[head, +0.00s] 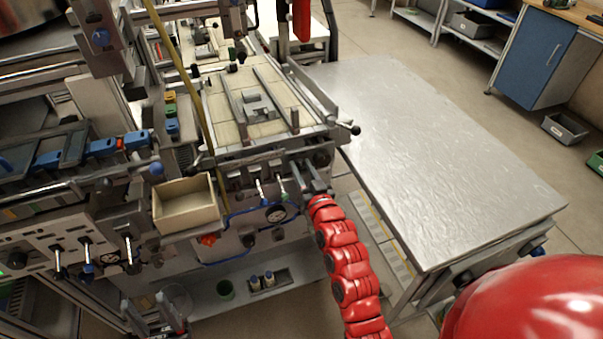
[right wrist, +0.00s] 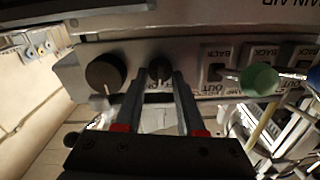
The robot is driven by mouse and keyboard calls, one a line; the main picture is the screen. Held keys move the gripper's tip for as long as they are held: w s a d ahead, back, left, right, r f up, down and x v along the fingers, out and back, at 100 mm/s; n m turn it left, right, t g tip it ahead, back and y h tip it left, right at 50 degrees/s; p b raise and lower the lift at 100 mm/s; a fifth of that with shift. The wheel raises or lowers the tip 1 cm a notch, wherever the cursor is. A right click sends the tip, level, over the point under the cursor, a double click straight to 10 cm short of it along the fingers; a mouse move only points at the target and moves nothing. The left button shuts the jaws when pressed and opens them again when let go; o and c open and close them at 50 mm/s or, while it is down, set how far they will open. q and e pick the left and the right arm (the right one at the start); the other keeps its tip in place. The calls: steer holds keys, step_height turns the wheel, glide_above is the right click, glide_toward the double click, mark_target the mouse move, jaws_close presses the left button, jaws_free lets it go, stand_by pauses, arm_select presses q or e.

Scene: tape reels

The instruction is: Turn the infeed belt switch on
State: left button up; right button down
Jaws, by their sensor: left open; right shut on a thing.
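A row of controls is on a grey panel (right wrist: 75,75) in the right wrist view. A small dark rotary switch (right wrist: 160,66) sits between the fingertips of my right gripper (right wrist: 158,84), which is shut on it. Its label is hidden by the fingers, so I cannot read whether it is the infeed belt switch. In the head view my right gripper (head: 301,174) reaches the machine front at the end of the red arm; the switch is hidden there. My left gripper (head: 149,308) is open and empty at the lower left, in front of the machine.
A larger black knob (right wrist: 105,74) is left of the switch. Right of it are BACK/OUT switches (right wrist: 216,62) and a green-tipped lever (right wrist: 258,80). In the head view, a cream bin (head: 187,205) sticks out from the machine. A bare metal table (head: 430,150) stands right.

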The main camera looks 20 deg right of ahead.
steer(key=m+b, duration=0.1)
steer(key=m, duration=0.1)
steer(key=m+b, duration=0.1)
steer(key=m, duration=0.2)
steer(key=shift+d+f, duration=0.15)
stand_by(0.4)
steer(key=c, duration=0.5)
jaws_free()
steer(key=s+b, duration=0.2)
steer(key=s, duration=0.7)
steer(key=shift+s+d+f, duration=0.1)
steer(key=shift+s+d, duration=0.05)
steer(key=s+p, duration=0.5)
steer(key=s, duration=0.3)
